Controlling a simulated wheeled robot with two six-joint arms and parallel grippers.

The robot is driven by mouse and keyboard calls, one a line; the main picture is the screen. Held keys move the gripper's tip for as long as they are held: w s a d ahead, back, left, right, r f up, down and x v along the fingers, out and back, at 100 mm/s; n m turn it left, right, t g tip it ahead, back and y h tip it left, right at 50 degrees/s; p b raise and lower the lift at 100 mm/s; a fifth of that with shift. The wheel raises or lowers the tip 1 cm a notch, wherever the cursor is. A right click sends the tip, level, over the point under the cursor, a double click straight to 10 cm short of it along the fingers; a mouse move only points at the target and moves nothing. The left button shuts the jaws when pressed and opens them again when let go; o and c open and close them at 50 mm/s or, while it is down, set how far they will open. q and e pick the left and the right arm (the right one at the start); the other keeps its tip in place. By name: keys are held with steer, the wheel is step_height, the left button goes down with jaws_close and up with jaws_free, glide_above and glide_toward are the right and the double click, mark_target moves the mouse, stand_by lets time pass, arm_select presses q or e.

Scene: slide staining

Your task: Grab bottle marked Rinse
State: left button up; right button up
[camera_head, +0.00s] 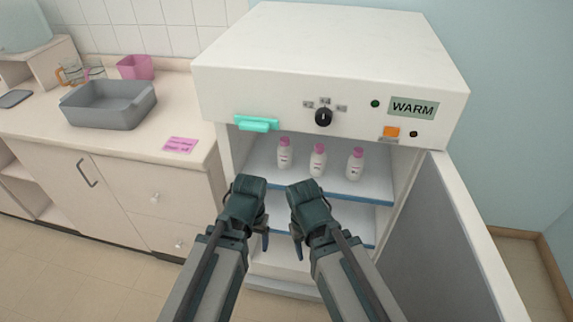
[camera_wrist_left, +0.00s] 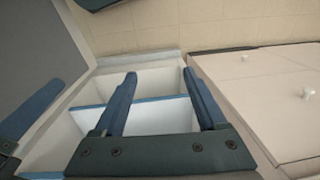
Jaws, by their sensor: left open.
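Three white bottles with pink caps stand upright in a row on the upper shelf of the open warming cabinet: a left bottle (camera_head: 284,154), a middle bottle (camera_head: 318,160) and a right bottle (camera_head: 355,164). Their labels are too small to read, so I cannot tell which is marked Rinse. My left gripper (camera_head: 263,238) is in front of the cabinet, below and nearer than the bottles. Its two fingers stand apart and empty in the left wrist view (camera_wrist_left: 159,74). My right gripper (camera_head: 297,243) is close beside it, also below the bottles; its jaw gap is unclear.
A lower shelf (camera_head: 345,222) looks empty. A grey basin (camera_head: 108,103), a pink container (camera_head: 135,67) and a pink note (camera_head: 180,145) are on the left counter.

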arm_select(q)
steer(key=w+a+f+t+h+b, duration=0.1)
steer(key=w+f+h+b, duration=0.15)
steer(key=f+b, duration=0.3)
steer(key=w+f+t+h+b, duration=0.1)
steer(key=w+f+t+b, duration=0.1)
steer(key=w+f+b, duration=0.3)
steer(key=w+d+r+m+t+h, duration=0.4)
steer(key=w+d+r+t+h, duration=0.15)
steer(key=w+d+r, duration=0.3)
steer(key=w+a+r+n+t+y, duration=0.2)
steer(key=w+r+t, duration=0.3)
steer(key=r+t, duration=0.3)
step_height(320, 180, up, 3)
steer(key=shift+w+r+n+t+y, duration=0.2)
steer(key=shift+n+t+y, duration=0.15)
steer(key=shift+n+y, duration=0.25)
arm_select(e)
step_height(320, 180, down, 13)
steer(key=shift+r, duration=0.15)
